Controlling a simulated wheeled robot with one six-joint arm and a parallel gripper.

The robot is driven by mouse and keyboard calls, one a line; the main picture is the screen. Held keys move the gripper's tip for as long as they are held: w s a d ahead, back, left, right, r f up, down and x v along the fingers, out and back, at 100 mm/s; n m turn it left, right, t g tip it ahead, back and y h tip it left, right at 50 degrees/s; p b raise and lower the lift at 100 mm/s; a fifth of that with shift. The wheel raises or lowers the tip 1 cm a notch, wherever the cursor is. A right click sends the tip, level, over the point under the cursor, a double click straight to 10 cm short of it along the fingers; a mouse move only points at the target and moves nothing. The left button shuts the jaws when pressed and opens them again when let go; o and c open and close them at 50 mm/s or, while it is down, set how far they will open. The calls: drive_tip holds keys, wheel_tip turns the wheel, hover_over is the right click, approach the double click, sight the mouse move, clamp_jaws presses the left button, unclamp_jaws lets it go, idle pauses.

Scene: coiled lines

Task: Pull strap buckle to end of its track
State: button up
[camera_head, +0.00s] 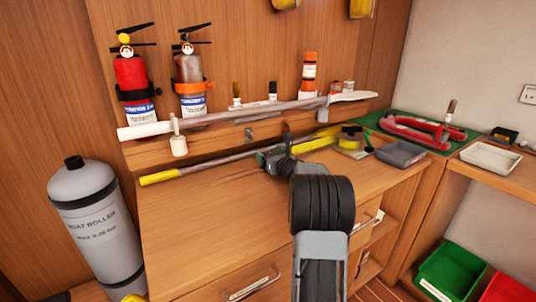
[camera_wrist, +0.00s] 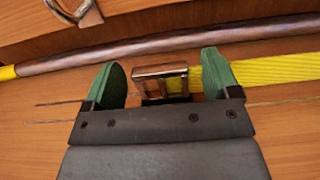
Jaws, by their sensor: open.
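In the wrist view a metal strap buckle (camera_wrist: 160,72) with a rectangular frame lies between the two green fingertips of my gripper (camera_wrist: 160,84). My gripper is open, with visible gaps on both sides of the buckle; the lower part of the buckle is hidden by the gripper body. A yellow woven strap (camera_wrist: 270,68) runs from the buckle to the right, partly behind the right finger. Thin dark track lines (camera_wrist: 62,104) run along the wood to the left. In the head view my gripper (camera_head: 270,158) is over the counter, hiding the buckle, with the yellow strap (camera_head: 315,144) to its right.
A pole with a yellow end (camera_head: 160,177) lies behind the buckle. A pale pole (camera_head: 240,113) lies along the shelf above, before two extinguishers (camera_head: 132,78). A yellow tape item (camera_head: 352,138) and grey box (camera_head: 400,153) sit right. The counter's front left is clear.

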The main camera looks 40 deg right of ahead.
drive_tip(key=shift+w, duration=0.55)
drive_tip(key=shift+c, duration=0.2)
